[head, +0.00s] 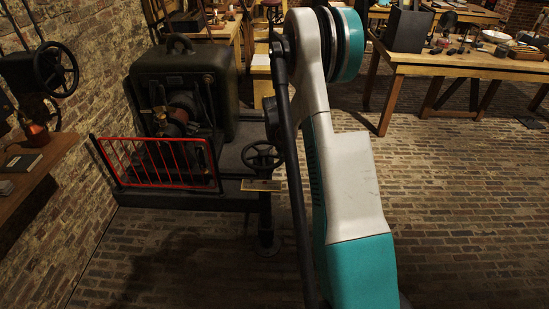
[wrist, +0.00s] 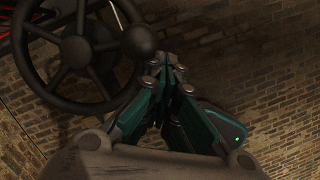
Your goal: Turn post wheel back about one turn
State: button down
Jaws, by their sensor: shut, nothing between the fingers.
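The post wheel (head: 263,157) is a dark spoked handwheel on top of a floor post (head: 267,215), in the middle of the head view. In the wrist view the wheel (wrist: 75,45) fills the upper left, with a round knob (wrist: 139,41) on its right rim. My gripper (wrist: 170,62) is shut and empty, its fingertips just below and right of the knob. I cannot tell whether the fingertips touch the knob. In the head view my own arm hides my gripper.
A red railing (head: 160,162) stands left of the post, before a dark machine (head: 185,85). Another handwheel (head: 55,69) is on the brick wall. A brass-coloured plate (head: 262,185) sits below the post wheel. Workbenches (head: 465,62) stand at the back right; brick floor lies open in front.

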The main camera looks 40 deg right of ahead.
jog(key=shift+w+d, duration=0.45)
jog(key=shift+d, duration=0.35)
jog(key=shift+w+d, duration=0.45)
jog(key=shift+d, duration=0.3)
jog(key=shift+w+d, duration=0.45)
jog(key=shift+d, duration=0.35)
